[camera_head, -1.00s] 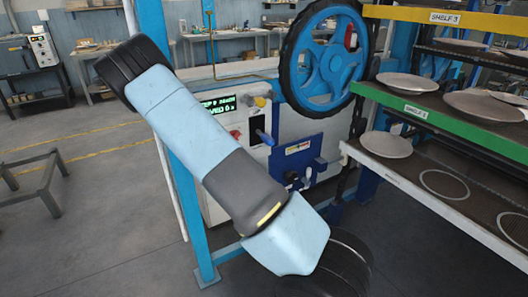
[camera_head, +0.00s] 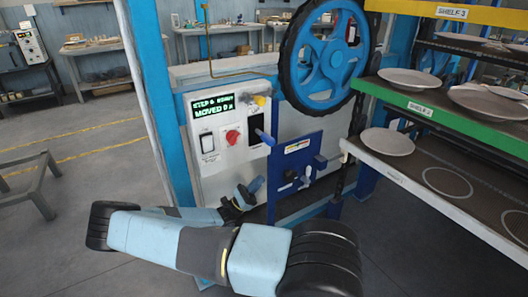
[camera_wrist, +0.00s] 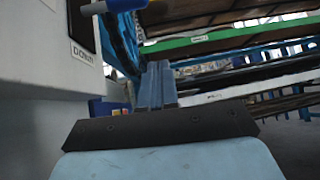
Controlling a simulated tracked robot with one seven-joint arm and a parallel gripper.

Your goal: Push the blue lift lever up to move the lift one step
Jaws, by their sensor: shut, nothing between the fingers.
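The blue lift lever (camera_head: 265,137) sticks out of the white control panel (camera_head: 213,163), right of the red knob. In the wrist view, a blue handle (camera_wrist: 126,4) shows at the top edge, partly cut off, on a metal stem, and appears to be this lever. My gripper (camera_head: 256,185) is low in front of the panel, below the lever and apart from it. Its fingers (camera_wrist: 157,72) are together in the wrist view, with nothing between them. They lie below and a little right of the handle.
The panel display (camera_head: 212,108) is lit green. A dark blue plate (camera_head: 290,165) with small handles is right of my gripper. The big blue wheel (camera_head: 323,55) is above. Shelves with plates (camera_head: 386,142) stand at the right, their lower edge (camera_head: 430,195) jutting forward.

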